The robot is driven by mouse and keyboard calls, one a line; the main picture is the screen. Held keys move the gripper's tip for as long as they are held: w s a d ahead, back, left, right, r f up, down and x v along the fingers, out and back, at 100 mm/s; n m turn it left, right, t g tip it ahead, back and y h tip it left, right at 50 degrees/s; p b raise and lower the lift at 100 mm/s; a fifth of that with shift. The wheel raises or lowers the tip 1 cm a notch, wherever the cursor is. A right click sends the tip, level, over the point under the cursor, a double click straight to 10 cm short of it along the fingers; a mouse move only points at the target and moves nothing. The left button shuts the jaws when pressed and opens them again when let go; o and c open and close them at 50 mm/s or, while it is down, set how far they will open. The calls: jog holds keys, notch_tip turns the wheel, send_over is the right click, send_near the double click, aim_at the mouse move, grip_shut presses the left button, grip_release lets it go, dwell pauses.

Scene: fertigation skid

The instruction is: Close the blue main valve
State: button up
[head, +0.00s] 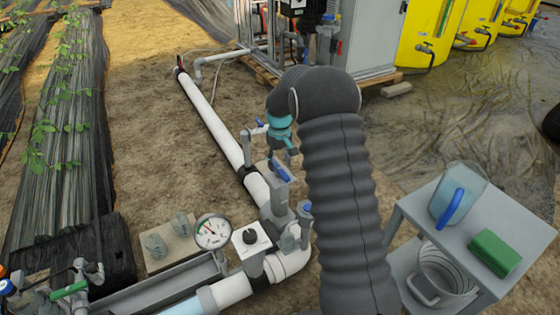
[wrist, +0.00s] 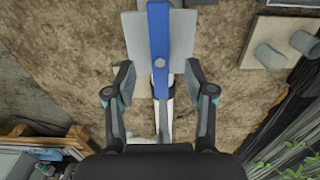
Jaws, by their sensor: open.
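The blue main valve's lever (wrist: 159,45) runs up and down in the wrist view, in line with the white pipe behind it, over a grey valve body (wrist: 182,35). In the head view the blue lever (head: 282,173) shows on the white pipe, just below my gripper. My gripper (wrist: 159,78) is open, one finger on each side of the lever's lower end. I see gaps between lever and fingers; the depth between them is unclear. In the head view my gripper (head: 283,156) is small and partly hides the valve area.
A second blue-topped fitting (head: 306,208), a gauge (head: 212,231) and a white box with a black knob (head: 250,238) stand nearby. A grey side table (head: 440,255) holds a jug (head: 458,190) and a green block (head: 495,252). Plant rows lie left.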

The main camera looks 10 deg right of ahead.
aim_at(280, 169)
jog(key=shift+f+b, duration=1)
jog(key=shift+f, duration=1.25)
grip_shut()
jog(key=m, duration=0.4)
jog(key=shift+r+p, duration=0.1)
jog(key=shift+p, duration=0.3)
jog(key=m, duration=0.5)
jog(key=shift+p, duration=0.3)
jog(key=m, duration=0.5)
jog(key=shift+m+p, duration=0.3)
jog(key=shift+m, duration=0.1)
jog(key=m, duration=0.4)
jog(key=shift+m, duration=0.3)
